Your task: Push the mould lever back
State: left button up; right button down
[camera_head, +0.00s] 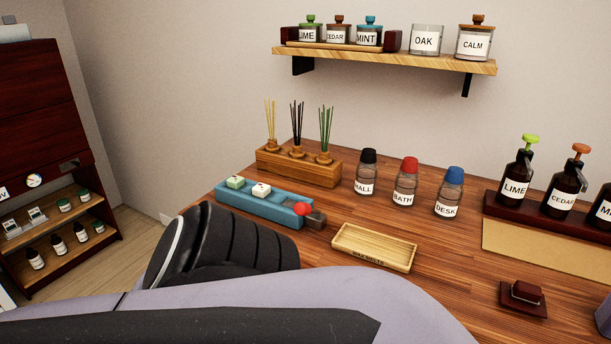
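The blue mould (250,205) lies on the wooden table, left of centre. A pale green block and a white block sit on its left part. The lever's red knob (302,209) is at the mould's right end, beside a dark brown block (316,219). My arm, with a black ribbed section and a pale lilac link, crosses the lower left foreground in front of the mould. It hides the table's near left part. No gripper fingers are visible, so I cannot see either gripper or any contact with the lever.
A wooden tray (374,248) lies right of the lever. A reed diffuser stand (298,166) is behind the mould. Bottles labelled HALL (366,172), BATH (405,183) and DESK (449,193) stand to the right. A small dark red item (526,293) is at the near right.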

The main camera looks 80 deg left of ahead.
aim_at(300, 208)
jog(key=u, duration=0.9)
jog(key=i+l+u, duration=0.1)
jog(key=u, duration=0.8)
jog(key=l+u, duration=0.1)
jog(key=u, duration=0.8)
